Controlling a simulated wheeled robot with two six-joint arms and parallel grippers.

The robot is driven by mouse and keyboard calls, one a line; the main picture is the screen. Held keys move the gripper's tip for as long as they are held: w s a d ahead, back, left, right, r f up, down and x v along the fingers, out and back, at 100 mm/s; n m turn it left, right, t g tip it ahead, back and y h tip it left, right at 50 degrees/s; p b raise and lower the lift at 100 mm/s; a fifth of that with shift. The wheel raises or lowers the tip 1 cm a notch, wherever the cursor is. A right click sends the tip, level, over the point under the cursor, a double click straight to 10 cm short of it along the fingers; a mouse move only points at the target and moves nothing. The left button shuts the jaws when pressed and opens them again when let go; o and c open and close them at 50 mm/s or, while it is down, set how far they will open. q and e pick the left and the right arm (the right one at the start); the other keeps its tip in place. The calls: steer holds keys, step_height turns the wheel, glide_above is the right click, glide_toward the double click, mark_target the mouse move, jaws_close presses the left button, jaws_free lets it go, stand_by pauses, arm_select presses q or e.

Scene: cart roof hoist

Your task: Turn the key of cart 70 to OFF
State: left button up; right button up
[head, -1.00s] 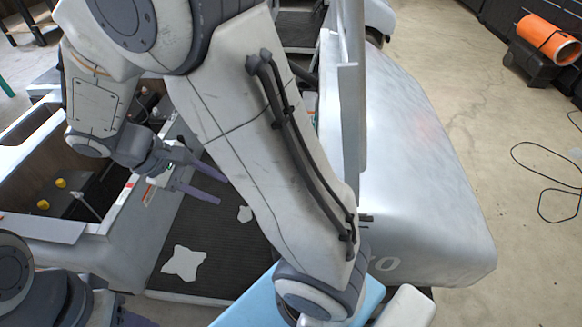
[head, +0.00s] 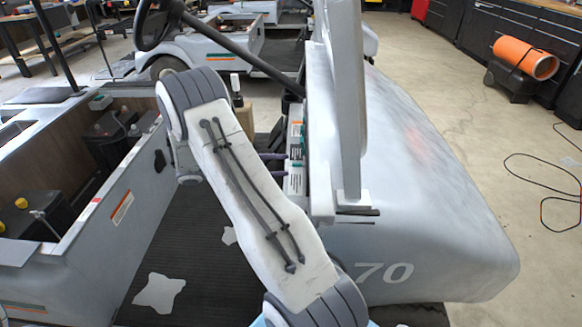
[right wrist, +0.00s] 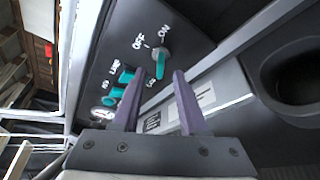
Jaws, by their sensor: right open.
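Cart 70 (head: 430,230) is the pale grey cart with "70" on its front. Its dash panel shows in the head view (head: 296,165) and close up in the right wrist view (right wrist: 120,40). The key (right wrist: 160,64) has a teal grip on a round silver switch, with OFF and ON printed above it. The grip points away from the labels, roughly in line with ON. My right gripper (right wrist: 155,98) is open and empty, its purple fingers facing the panel just short of the key. In the head view its fingers (head: 272,163) are partly hidden at the dash. My left gripper is not in view.
Teal switches (right wrist: 120,84) sit left of the key. The steering wheel (head: 155,22) and its column cross above my right arm. A grey roof post (head: 345,100) stands right of the dash. A battery compartment (head: 60,200) is at left; an orange heater (head: 527,58) stands far right.

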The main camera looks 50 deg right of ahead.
mark_target(299, 165)
steer(key=x, duration=0.3)
steer(key=shift+s+d+f, duration=0.1)
steer(key=shift+s+d, duration=0.1)
steer(key=shift+d, duration=0.1)
jaws_close()
